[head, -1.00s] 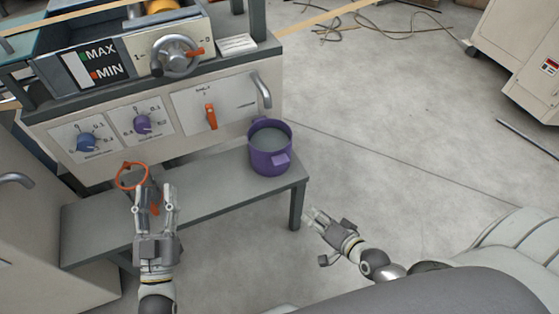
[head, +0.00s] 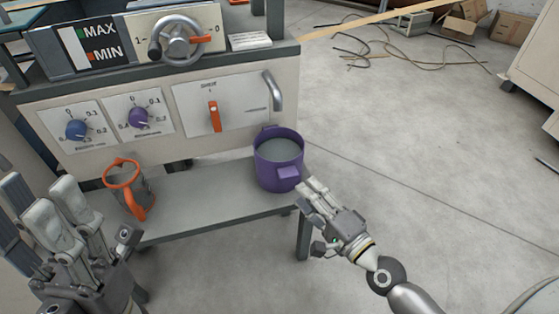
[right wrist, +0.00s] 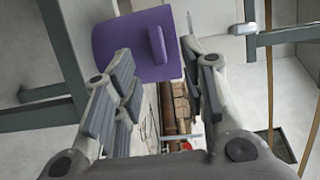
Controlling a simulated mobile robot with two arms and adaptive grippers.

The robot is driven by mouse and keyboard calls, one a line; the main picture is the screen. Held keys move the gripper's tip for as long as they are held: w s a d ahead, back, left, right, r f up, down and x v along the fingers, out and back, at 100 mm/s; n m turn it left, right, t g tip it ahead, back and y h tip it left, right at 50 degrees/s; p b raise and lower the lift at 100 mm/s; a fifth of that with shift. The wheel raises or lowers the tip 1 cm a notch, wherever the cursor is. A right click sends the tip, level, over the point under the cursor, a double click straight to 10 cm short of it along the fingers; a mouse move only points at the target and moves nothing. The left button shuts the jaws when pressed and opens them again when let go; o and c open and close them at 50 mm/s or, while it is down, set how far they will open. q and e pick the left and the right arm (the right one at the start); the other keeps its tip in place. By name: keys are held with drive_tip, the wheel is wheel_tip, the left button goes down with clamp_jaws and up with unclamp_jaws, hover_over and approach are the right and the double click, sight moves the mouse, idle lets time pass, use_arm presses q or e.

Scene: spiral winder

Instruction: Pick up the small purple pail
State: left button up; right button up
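The small purple pail (head: 272,174) stands upright at the right end of the grey bench (head: 190,205). A purple lug sticks out from its near side, and its inside looks grey. My right gripper (head: 312,190) is just right of and in front of the pail, apart from its wall as far as I can tell. In the right wrist view the pail (right wrist: 120,45) lies ahead, its lug in line with the gap between the open, empty fingers (right wrist: 163,75). My left gripper (head: 45,205) is open and empty at the lower left, close to the camera.
A clear jug with an orange rim and handle (head: 136,202) stands left on the bench. The machine panel (head: 235,105) with knobs and a metal handle (head: 273,90) rises behind the pail. Open floor (head: 420,150) lies to the right; cables and boxes are far back.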

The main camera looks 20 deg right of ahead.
sight(293, 177)
drive_tip(key=shift+x, duration=3.15)
drive_tip(key=shift+f, duration=0.2)
drive_tip(key=shift+c, duration=0.3)
clamp_jaws()
drive_tip(key=shift+r, duration=0.2)
